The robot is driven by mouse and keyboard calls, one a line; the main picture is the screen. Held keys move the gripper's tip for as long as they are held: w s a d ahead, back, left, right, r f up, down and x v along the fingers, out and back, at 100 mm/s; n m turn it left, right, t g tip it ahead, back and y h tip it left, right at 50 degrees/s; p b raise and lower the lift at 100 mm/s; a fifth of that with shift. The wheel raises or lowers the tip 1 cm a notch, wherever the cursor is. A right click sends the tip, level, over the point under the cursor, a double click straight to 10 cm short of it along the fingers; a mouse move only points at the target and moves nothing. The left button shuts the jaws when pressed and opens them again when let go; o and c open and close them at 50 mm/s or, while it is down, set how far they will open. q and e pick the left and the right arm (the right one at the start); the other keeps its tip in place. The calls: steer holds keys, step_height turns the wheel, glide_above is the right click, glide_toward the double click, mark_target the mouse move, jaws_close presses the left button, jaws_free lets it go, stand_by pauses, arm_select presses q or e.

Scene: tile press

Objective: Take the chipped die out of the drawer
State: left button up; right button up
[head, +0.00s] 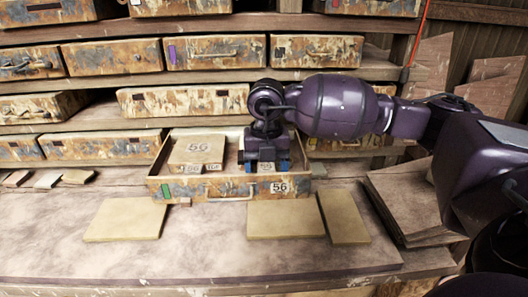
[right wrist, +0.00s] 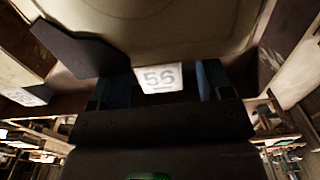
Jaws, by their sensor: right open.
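The open drawer (head: 222,198), paint-worn with a 56 tag, a green mark and a bar handle, stands out over the bench. In its left part lies a flat brown die (head: 197,149) marked 56. My right gripper (head: 266,167) points down into the right part, with its blue fingers apart on either side of a white 56 label (right wrist: 159,78). The label is on a pale piece (right wrist: 165,28) in the right wrist view, mostly hidden by my gripper in the head view. I cannot tell which piece is chipped, or whether the fingers touch. My left gripper is out of view.
Several flat yellowish tiles (head: 127,219) lie on the bench (head: 190,255) in front of the drawer. Brown slabs (head: 405,205) are stacked at the right. Shelves with closed drawers (head: 110,57) rise behind. The bench front is clear.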

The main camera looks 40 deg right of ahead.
steer(key=shift+c, duration=0.4)
steer(key=c, duration=1.2)
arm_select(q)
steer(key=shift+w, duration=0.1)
arm_select(e)
steer(key=shift+r, duration=0.1)
jaws_close()
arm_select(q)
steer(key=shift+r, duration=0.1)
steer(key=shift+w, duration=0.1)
arm_select(e)
steer(key=shift+r, duration=0.1)
steer(key=shift+r, duration=0.2)
step_height(320, 180, up, 7)
steer(key=shift+s+f, duration=0.1)
steer(key=shift+f, duration=0.05)
arm_select(q)
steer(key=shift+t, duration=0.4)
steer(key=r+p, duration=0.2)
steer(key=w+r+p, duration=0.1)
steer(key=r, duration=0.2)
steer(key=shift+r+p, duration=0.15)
steer(key=shift+p, duration=0.25)
arm_select(e)
steer(key=s+a, duration=0.5)
steer(key=s, duration=0.3)
steer(key=s+a, duration=0.5)
steer(key=s, duration=0.3)
steer(key=shift+s+a, duration=0.2)
steer(key=shift+s, duration=0.15)
